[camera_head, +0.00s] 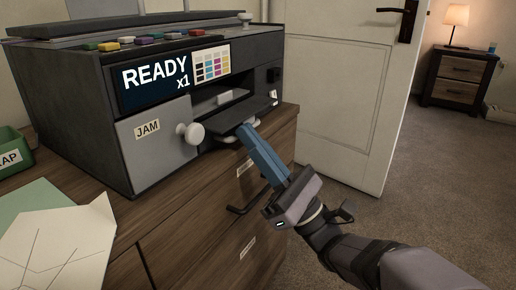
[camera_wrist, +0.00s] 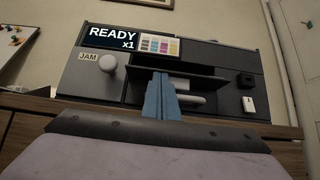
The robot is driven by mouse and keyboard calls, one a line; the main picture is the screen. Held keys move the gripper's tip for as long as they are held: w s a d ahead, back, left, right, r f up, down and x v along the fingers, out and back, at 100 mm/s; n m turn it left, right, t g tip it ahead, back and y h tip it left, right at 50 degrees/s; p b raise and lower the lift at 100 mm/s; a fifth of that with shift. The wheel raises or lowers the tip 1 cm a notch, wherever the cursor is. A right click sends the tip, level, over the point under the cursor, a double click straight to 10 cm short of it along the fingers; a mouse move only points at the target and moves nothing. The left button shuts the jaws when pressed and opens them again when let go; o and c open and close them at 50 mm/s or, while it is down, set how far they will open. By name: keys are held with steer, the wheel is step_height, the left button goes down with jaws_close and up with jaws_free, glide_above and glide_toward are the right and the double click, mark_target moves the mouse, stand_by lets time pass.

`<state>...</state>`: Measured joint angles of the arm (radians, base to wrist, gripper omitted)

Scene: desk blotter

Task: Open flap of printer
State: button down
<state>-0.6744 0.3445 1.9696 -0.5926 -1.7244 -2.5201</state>
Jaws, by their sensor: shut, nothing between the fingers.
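The dark grey printer (camera_head: 70,120) stands on a wooden cabinet. Its lighter grey flap (camera_head: 150,165), labelled JAM, is closed on the lower left of its front. A round white knob (camera_head: 190,133) sticks out near the flap's upper right corner. In the wrist view the flap (camera_wrist: 85,80) and knob (camera_wrist: 108,63) are left of my fingers. My gripper (camera_head: 246,130) has blue fingers, shut and empty. Its tips are at the dark output tray (camera_head: 243,116), right of the knob and apart from it. I cannot tell whether they touch the tray.
The printer's screen (camera_head: 155,78) reads READY x1. Small coloured pieces lie along its top. Papers (camera_head: 60,245) and a green box (camera_head: 14,158) lie at left. A white door (camera_head: 338,95) stands behind at right. Room in front of the cabinet is open.

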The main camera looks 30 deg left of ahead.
steer(key=shift+d+r+h, duration=0.2)
steer(key=shift+r+h, duration=0.3)
steer(key=shift+r, duration=0.4)
steer(key=shift+r+h, duration=0.3)
steer(key=shift+h, duration=0.4)
steer(key=shift+d+f, duration=0.1)
steer(key=shift+d, duration=0.05)
steer(key=shift+d+f+b, duration=0.3)
steer(key=shift+d+b, duration=0.05)
steer(key=shift+b, duration=0.35)
steer(key=r+b+v, duration=0.1)
steer(key=b+v, duration=0.7)
steer(key=b, duration=0.1)
steer(key=shift+d+f, duration=0.25)
steer(key=shift+d, duration=0.35)
